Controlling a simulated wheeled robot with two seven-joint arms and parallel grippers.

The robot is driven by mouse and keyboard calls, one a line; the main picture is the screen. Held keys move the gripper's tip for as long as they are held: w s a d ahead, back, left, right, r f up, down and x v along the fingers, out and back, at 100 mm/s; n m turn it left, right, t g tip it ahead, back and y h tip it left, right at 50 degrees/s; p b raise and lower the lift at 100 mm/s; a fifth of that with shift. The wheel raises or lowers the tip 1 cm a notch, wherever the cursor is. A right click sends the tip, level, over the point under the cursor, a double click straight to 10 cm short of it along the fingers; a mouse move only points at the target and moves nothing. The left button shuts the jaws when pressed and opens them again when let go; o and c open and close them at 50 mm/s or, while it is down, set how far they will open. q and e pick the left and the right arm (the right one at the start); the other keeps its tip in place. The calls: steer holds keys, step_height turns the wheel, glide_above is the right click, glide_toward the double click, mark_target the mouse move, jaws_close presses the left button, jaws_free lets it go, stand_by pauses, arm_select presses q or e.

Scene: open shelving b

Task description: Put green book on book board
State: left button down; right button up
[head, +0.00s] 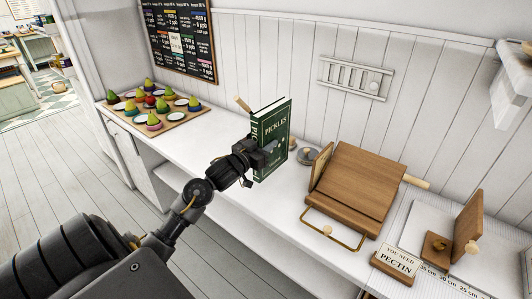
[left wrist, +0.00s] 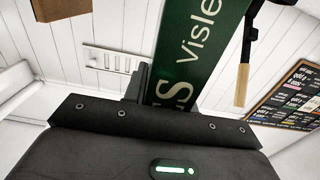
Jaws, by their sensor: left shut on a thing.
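The green book (head: 272,132), with "PICKLES" on its cover, is upright on or just above the white counter. I cannot tell whether its bottom edge touches the counter. My left gripper (head: 262,152) is shut on the green book near its spine side. In the left wrist view the green cover (left wrist: 195,50) fills the upper middle, close to the gripper. The wooden book board (head: 362,188) stands to the right of the book, its slanted face empty, with a brass bar along its front. My right gripper is not in view.
A board of pears and small dishes (head: 152,112) sits on the counter to the left. A round metal item (head: 307,155) is between book and board. A "PECTIN" sign (head: 396,262) and a wooden stand (head: 466,228) are at the right. The wall is close behind.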

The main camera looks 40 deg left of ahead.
arm_select(q)
steer(key=shift+a, duration=0.1)
steer(key=f, duration=0.3)
steer(key=shift+w, duration=0.2)
steer(key=shift+f, duration=0.2)
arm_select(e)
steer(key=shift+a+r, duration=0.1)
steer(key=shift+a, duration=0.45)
arm_select(q)
steer(key=shift+f, duration=0.15)
steer(key=c, duration=1.1)
jaws_free()
steer(key=shift+s, duration=0.1)
steer(key=shift+c, duration=0.2)
steer(key=s, duration=1.2)
steer(key=shift+b, duration=0.35)
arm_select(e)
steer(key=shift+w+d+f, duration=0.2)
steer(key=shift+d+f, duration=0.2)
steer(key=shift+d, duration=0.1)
